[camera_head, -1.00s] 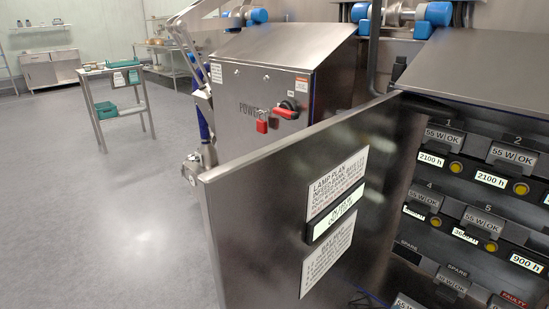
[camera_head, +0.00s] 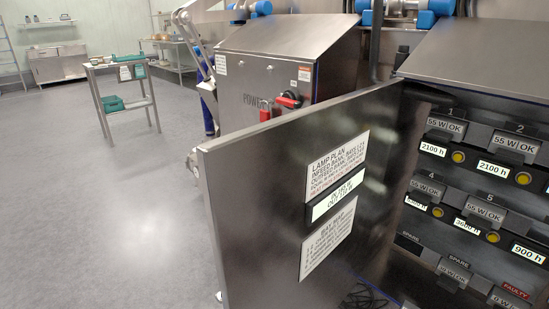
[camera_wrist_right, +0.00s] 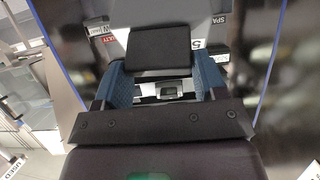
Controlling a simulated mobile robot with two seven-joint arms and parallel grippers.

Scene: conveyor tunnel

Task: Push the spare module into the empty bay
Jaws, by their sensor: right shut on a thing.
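In the right wrist view my right gripper (camera_wrist_right: 166,86) has its two blue-padded fingers on either side of a pale grey piece with a dark centre, and it is shut on it. This looks like part of a module; its identity is unclear. A dark square block (camera_wrist_right: 158,48) stands just beyond the fingers. In the head view, the leftmost bay of the third row (camera_head: 408,243) looks dark, under a spare label. Right of it is a module with a grey handle (camera_head: 454,270) under another spare label. Neither gripper shows in the head view.
The open cabinet door (camera_head: 260,200) stands out left of the bays, carrying a lamp plan sheet (camera_head: 337,164). Numbered modules (camera_head: 443,130) fill the upper rows. A faulty label (camera_head: 515,290) is at lower right. A power box (camera_head: 275,85) stands behind the door. Open floor lies left.

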